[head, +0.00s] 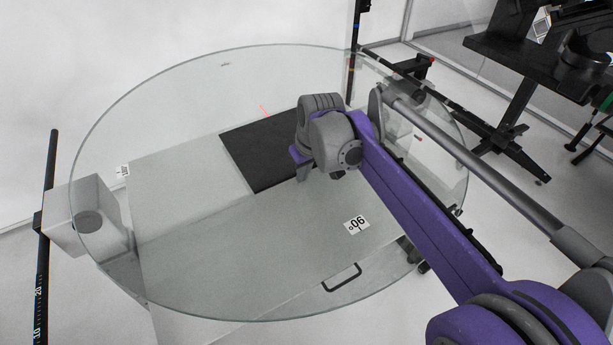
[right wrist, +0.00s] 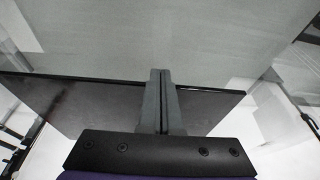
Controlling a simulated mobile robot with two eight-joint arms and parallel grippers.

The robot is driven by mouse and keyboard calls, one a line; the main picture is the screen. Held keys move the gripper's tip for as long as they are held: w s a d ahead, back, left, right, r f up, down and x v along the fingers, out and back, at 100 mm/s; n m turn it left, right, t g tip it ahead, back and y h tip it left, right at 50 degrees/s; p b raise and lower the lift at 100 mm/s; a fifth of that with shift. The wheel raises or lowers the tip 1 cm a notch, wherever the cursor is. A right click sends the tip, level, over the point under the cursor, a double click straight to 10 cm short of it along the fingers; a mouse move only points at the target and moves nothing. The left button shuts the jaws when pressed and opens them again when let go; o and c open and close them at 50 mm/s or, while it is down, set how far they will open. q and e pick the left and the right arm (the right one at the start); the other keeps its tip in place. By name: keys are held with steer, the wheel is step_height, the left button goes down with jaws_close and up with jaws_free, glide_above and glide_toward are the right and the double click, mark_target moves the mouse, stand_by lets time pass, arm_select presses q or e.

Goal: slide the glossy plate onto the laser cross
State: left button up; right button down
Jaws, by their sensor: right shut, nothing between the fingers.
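A short red laser line (head: 264,111) shows just beyond the plate's far edge; I cannot make out a full cross. My left gripper is not in view.
A label reading 90° (head: 356,225) is on the glass near the front, and a smaller label (head: 123,171) is at the left. A grey box (head: 75,215) stands by the left rim. Black equipment (head: 540,55) stands at the back right. The glass left of the plate is clear.

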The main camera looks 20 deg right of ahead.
mark_target(275, 143)
steer(key=w+p, duration=0.1)
steer(key=w, duration=0.3)
steer(key=w+a+p, duration=0.1)
steer(key=w, duration=0.4)
steer(key=w+p, duration=0.1)
steer(key=w, duration=0.4)
steer(key=shift+w+a+p, duration=0.1)
steer(key=shift+a+p, duration=0.15)
steer(key=shift+p, duration=0.1)
